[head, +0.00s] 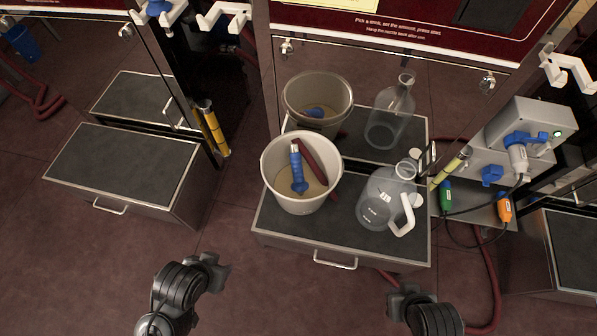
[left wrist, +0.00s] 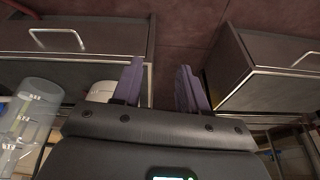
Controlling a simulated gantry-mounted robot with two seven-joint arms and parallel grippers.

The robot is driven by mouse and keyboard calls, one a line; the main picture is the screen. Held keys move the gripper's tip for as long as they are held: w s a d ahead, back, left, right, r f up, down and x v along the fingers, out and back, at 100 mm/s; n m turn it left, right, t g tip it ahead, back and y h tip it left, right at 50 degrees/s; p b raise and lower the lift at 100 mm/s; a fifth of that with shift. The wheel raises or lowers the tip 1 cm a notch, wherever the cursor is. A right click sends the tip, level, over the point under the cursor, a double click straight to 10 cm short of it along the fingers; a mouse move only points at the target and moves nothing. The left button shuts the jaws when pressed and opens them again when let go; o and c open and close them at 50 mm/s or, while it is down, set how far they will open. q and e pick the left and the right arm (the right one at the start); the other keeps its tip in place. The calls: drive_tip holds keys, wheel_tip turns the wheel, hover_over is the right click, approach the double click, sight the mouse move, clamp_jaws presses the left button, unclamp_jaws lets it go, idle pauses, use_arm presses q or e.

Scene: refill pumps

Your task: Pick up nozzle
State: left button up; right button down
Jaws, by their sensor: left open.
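The blue nozzle (head: 298,172) stands tilted inside a pale bucket (head: 283,196), with its dark red hose (head: 312,160) beside it in the bucket. My left gripper (head: 214,272) is at the lower left, over the floor in front of the cabinets, well apart from the bucket. In the left wrist view its two purple-grey fingers (left wrist: 160,88) are spread with nothing between them. Part of the bucket (left wrist: 100,91) shows behind one finger there; the nozzle is hidden. My right gripper (head: 404,294) is at the lower right, and its jaws are too unclear to judge.
A clear jug (head: 380,197) with a white handle stands right of the bucket on the grey-topped cabinet (head: 340,238). The shiny panel behind mirrors both. A second cabinet (head: 120,165) on the left has a bare top. Orange and green connectors hang at right.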

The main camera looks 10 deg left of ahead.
use_arm(q)
drive_tip(key=shift+d, duration=0.15)
drive_tip(key=o, duration=0.5)
drive_tip(key=shift+c, duration=0.2)
